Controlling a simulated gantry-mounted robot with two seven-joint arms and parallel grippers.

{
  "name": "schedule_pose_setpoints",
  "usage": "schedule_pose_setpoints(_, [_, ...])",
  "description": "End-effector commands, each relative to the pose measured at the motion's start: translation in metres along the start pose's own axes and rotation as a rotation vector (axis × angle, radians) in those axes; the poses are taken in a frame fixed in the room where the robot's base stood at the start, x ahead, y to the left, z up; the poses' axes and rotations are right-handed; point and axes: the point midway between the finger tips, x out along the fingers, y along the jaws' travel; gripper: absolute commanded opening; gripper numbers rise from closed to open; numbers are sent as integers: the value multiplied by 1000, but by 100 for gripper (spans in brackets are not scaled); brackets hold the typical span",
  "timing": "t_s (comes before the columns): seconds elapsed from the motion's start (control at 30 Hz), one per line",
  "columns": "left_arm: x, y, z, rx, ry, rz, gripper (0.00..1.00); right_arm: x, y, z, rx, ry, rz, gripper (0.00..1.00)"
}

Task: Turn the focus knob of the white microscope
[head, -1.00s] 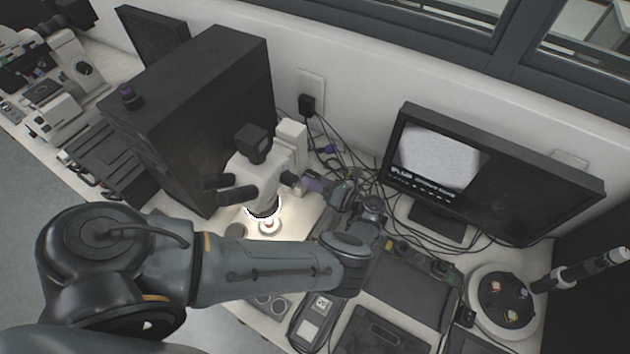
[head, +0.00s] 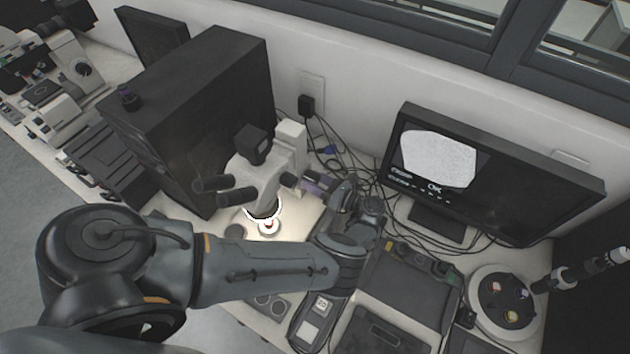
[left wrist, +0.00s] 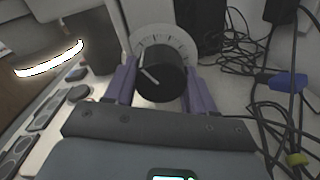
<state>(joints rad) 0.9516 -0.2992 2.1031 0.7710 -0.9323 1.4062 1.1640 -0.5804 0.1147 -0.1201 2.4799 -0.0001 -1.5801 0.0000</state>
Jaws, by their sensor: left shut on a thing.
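The white microscope (head: 258,170) stands in the middle of the bench, with black eyepieces facing left and a lit ring over its stage. Its black focus knob (left wrist: 160,73) shows in the left wrist view, with a white pointer line and a pale dial plate with tick marks behind it. My left gripper (head: 309,184) reaches the knob from the right side of the microscope. Its purple fingers are shut on the knob, one on each side, in the left wrist view (left wrist: 160,88). In the head view the knob is mostly hidden by the gripper. My right gripper is not in view.
A monitor (head: 492,178) at the right shows a pale image with "OK" under it. Loose cables (head: 345,165) lie behind my gripper. A large black box (head: 195,115) stands left of the microscope. A round white-rimmed tray (head: 536,325) sits at the far right.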

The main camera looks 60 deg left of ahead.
Motion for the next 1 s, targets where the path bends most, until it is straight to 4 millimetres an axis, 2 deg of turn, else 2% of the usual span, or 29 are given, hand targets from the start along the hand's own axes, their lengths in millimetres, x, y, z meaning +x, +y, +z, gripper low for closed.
schedule_pose_setpoints(0.1, [0,0,-3,8,1,-3,24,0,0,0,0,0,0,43])
schedule_pose_setpoints(0.13, [0,0,-3,8,1,-3,59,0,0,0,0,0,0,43])
schedule_pose_setpoints(0.27, [0,0,-3,8,1,-3,79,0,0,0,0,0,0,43])
schedule_pose_setpoints(0.67, [-5,-1,-2,6,0,-3,80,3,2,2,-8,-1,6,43])
schedule_pose_setpoints(0.77, [-15,-2,-4,6,0,-4,80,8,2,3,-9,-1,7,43])
schedule_pose_setpoints(1.0, [-55,-2,-6,4,0,-6,80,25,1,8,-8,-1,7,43])
